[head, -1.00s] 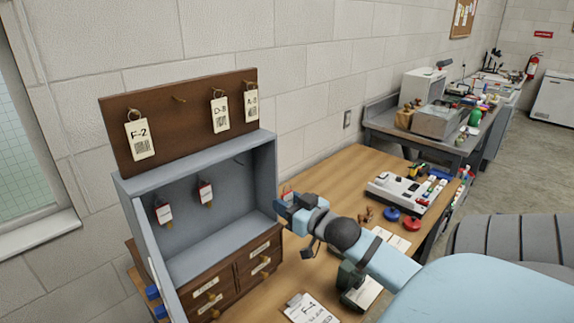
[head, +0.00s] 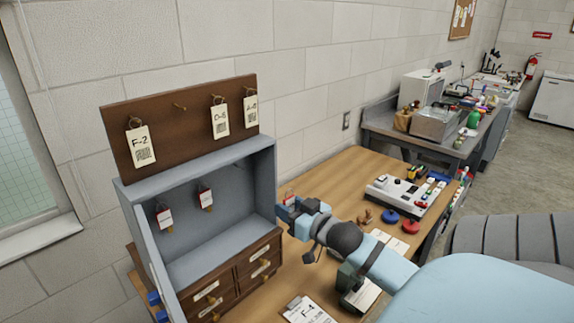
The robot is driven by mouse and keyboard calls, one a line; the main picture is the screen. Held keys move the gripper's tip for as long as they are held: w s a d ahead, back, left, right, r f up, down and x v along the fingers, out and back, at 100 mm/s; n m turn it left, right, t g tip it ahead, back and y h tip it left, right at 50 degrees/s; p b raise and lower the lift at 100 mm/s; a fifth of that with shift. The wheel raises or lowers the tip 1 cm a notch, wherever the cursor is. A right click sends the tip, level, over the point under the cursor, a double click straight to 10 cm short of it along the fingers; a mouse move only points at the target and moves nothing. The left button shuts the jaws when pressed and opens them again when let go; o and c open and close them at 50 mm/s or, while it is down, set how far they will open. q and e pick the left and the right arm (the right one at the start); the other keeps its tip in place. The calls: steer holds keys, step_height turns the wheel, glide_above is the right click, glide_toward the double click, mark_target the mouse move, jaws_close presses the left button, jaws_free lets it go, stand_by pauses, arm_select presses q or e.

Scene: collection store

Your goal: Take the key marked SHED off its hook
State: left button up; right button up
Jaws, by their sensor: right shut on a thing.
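A grey open-fronted key cabinet (head: 207,156) stands on the wooden table against the wall. My left gripper is not in view.
A brown board (head: 180,125) above the cabinet carries paper tags on hooks, one hook bare. Small drawers (head: 232,278) fill the cabinet's bottom. A clipboard (head: 308,311), a white console (head: 405,193) and blue and red round pieces lie to the right.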

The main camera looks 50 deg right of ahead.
steer(key=shift+s+a+r+p, duration=0.1)
steer(key=shift+s+p, duration=0.55)
steer(key=shift+s, duration=0.35)
steer(key=shift+s, duration=0.2)
steer(key=s+a+p, duration=0.1)
steer(key=s+p, duration=0.1)
steer(key=s, duration=0.6)
steer(key=shift+s+p, duration=0.3)
steer(key=shift+s, duration=0.05)
stand_by(0.6)
